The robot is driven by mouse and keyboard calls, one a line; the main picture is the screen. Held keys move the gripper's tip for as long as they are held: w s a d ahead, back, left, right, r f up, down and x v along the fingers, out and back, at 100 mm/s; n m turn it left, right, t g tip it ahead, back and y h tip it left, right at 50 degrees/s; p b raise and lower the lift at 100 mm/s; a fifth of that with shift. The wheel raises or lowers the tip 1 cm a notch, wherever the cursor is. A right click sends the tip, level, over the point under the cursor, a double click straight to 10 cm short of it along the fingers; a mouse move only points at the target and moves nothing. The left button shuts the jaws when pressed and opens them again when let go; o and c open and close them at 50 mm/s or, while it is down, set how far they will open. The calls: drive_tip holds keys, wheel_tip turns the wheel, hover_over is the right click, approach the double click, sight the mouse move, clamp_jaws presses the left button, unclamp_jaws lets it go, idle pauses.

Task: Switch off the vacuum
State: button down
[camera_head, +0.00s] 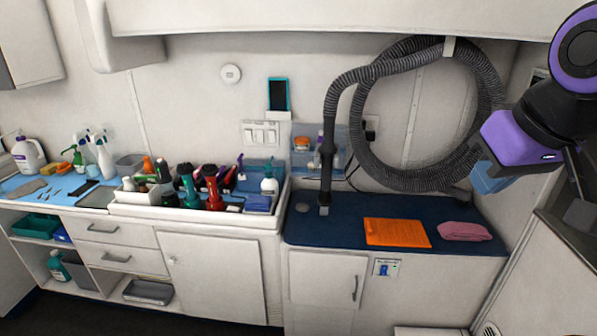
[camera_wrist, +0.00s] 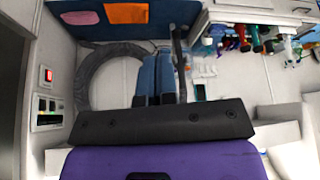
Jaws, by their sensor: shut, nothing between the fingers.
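The vacuum hose (camera_head: 365,170), grey and ribbed, hangs in a big loop on the back wall, with a straight wand (camera_head: 327,165) down to the dark blue counter. The wrist view shows the hose upside down (camera_wrist: 88,75). A red rocker switch (camera_wrist: 47,75) sits on a pale plate on the side wall at the left of the wrist view. I cannot tell its position or whether it is the vacuum's. My gripper (camera_wrist: 156,57) is shut and empty, its blue fingers together, apart from the switch. In the head view, its blue fingers (camera_head: 490,180) show partly at the right.
An orange mat (camera_head: 397,232) and a pink towel (camera_head: 464,231) lie on the dark blue counter (camera_head: 340,228). A panel with small displays (camera_wrist: 47,111) is beside the red switch. White wall switches (camera_head: 261,134) are on the back wall. A crowded white tray (camera_head: 220,216) stands left.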

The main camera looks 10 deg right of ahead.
drive_tip(key=w+a+f+m+g+y, duration=0.1)
drive_tip(key=w+f+g+y, duration=0.3)
drive_tip(key=w, duration=0.5)
drive_tip(key=w+a+f+m+g+y, duration=0.1)
drive_tip(key=w+f+m+y, duration=0.1)
drive_tip(key=w+f, duration=0.55)
drive_tip(key=w+d+f+m+t+y, duration=0.1)
drive_tip(key=w+d+f+m+y, duration=0.15)
drive_tip(key=w+f, duration=0.45)
drive_tip(key=w+d+f+m+t+y, duration=0.1)
drive_tip(key=w+d+f+m+y, duration=0.1)
drive_tip(key=w+f+y, duration=0.4)
drive_tip(key=w+d+f+m+t, duration=0.2)
drive_tip(key=f, duration=0.5)
drive_tip(key=w+d+f+m+t+h, duration=0.1)
drive_tip(key=d+f+m+t, duration=0.1)
drive_tip(key=f, duration=0.5)
drive_tip(key=w+d+f+m+t, duration=0.2)
drive_tip(key=f+m, duration=0.1)
drive_tip(key=f, duration=0.4)
drive_tip(key=s+d+f+m+t+h, duration=0.2)
drive_tip(key=f+m, duration=0.1)
drive_tip(key=f, duration=0.7)
drive_tip(key=s+d+f+m+t+h, duration=0.2)
drive_tip(key=s+f+m+t+h, duration=0.1)
drive_tip(key=f, duration=0.7)
drive_tip(key=shift+s+f+m+t, duration=0.25)
drive_tip(key=shift+f+m+t, duration=0.05)
drive_tip(key=shift+m, duration=0.15)
